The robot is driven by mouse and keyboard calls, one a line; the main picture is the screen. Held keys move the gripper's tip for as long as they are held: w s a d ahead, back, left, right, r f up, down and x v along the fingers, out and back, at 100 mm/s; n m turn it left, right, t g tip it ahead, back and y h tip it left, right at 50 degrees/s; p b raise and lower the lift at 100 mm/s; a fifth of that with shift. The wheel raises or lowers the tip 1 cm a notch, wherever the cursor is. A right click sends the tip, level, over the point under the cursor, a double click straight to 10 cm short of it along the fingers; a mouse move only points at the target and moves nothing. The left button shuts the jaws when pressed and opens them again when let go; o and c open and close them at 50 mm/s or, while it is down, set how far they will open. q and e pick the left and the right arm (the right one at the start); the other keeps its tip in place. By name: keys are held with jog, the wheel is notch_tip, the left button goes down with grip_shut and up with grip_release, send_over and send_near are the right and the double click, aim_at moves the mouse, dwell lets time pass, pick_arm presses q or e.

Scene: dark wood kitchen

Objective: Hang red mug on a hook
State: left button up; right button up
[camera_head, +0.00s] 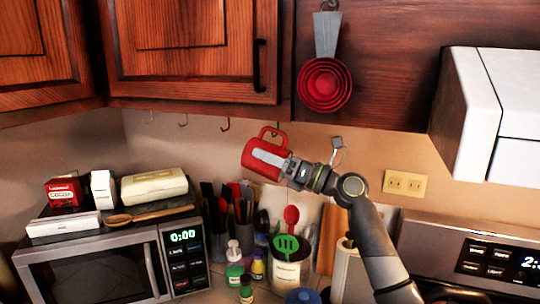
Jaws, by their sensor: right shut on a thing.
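Several small hooks hang under the cabinet: one hook (225,124) left of the mug, another hook (183,121) farther left, and a faint one beyond. Whether the handle touches any hook behind it cannot be told. My left gripper is out of view.
Below stand utensil holders (288,272) with spatulas and spoons, and small bottles (257,266). A microwave (95,272) with boxes on top is at left. Red measuring cups (324,85) hang at upper right. A white hood (490,110) juts out at right.

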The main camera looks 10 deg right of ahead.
dwell(0.4)
jog(key=o, duration=1.3)
jog(key=shift+c, duration=0.2)
jog(key=shift+f, duration=0.1)
jog(key=shift+s+d+f, duration=0.15)
jog(key=shift+d, duration=0.15)
jog(key=b+v, duration=0.7)
jog(key=v, duration=0.9)
jog(key=shift+s+d, duration=0.25)
